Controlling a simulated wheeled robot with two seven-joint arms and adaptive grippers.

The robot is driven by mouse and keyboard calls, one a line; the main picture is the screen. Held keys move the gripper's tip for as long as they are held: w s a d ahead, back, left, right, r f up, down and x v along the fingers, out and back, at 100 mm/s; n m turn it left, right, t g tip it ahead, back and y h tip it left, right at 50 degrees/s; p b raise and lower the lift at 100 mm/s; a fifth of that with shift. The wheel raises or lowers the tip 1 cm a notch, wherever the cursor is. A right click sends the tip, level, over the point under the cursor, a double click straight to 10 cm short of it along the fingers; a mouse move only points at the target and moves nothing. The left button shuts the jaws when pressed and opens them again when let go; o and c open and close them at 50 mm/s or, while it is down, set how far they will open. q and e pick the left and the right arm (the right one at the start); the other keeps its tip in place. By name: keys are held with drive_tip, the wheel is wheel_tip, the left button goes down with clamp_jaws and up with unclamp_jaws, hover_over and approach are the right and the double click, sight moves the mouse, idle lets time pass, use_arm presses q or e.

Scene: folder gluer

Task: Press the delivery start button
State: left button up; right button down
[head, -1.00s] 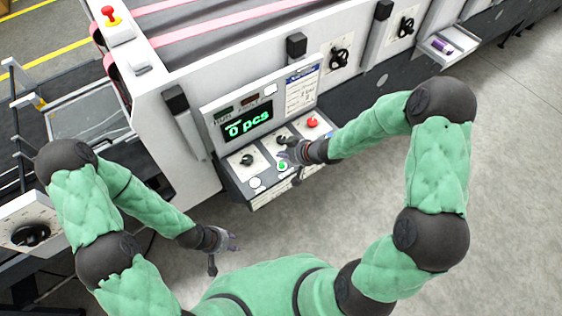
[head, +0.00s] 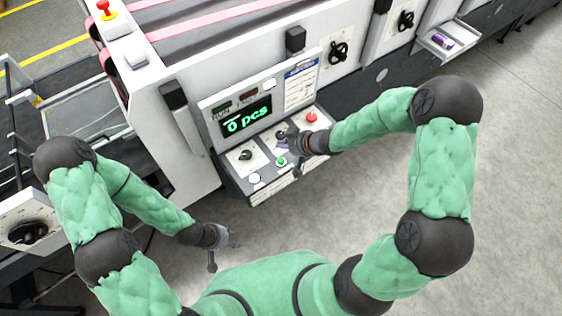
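The button labels are too small to read, so I cannot tell which is the delivery start button. My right gripper (head: 289,156) is over the panel beside the green button, fingers apart; contact cannot be told. My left gripper (head: 225,252) is open and empty, low in front of the machine.
A red button on a yellow base (head: 103,9) stands on the machine top. A small tray (head: 447,43) with a purple item juts from the machine at the upper right. Open floor (head: 520,180) lies to the right.

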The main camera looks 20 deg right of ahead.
drive_tip(key=b, duration=0.5)
hover_over(283, 162)
wheel_tip(283, 162, down, 6)
drive_tip(key=shift+w+r, duration=0.1)
drive_tip(key=shift+f+b, duration=0.7)
drive_tip(key=shift+f, duration=0.05)
drive_tip(key=shift+f, duration=0.15)
idle(0.4)
drive_tip(key=shift+f, duration=0.3)
